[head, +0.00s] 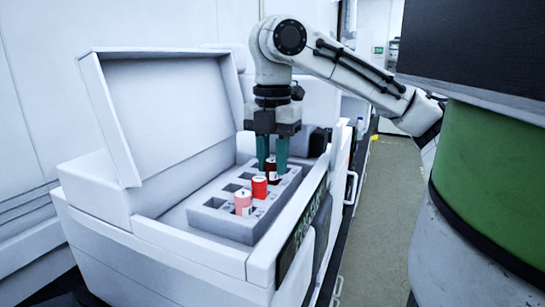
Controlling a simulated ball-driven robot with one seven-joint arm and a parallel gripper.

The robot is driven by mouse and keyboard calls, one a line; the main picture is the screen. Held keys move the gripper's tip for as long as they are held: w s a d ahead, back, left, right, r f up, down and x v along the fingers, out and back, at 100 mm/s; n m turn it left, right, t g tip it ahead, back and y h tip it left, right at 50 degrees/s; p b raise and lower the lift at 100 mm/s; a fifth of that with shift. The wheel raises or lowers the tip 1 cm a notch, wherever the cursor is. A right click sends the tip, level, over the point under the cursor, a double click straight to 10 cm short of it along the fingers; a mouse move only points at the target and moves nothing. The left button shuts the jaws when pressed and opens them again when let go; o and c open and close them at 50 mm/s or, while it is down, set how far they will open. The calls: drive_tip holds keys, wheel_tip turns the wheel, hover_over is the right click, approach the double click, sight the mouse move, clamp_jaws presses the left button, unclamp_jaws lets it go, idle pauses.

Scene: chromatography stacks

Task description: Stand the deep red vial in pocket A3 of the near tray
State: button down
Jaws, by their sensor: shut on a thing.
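The deep red vial (272,176) is between the teal fingers of my gripper (272,167), which is shut on it and points straight down. The vial is upright at or in the far part of the grey tray (222,224). Its lower end is partly hidden by the bright red vial, so I cannot tell whether it rests in a pocket or hangs above one. No pocket labels are readable, so I cannot tell which pocket is below it.
A bright red vial (259,187) and a salmon vial (243,203) stand in the tray, nearer than the deep red one. Several tray pockets are empty. The tray sits inside a white machine (160,235) with its lid (160,110) raised at the left. An aisle floor (383,220) runs at right.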

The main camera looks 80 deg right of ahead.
drive_tip(key=shift+f, duration=0.4)
drive_tip(key=c, duration=0.8)
unclamp_jaws()
drive_tip(key=shift+o, duration=0.4)
drive_tip(key=o, duration=0.3)
drive_tip(key=shift+r, duration=0.1)
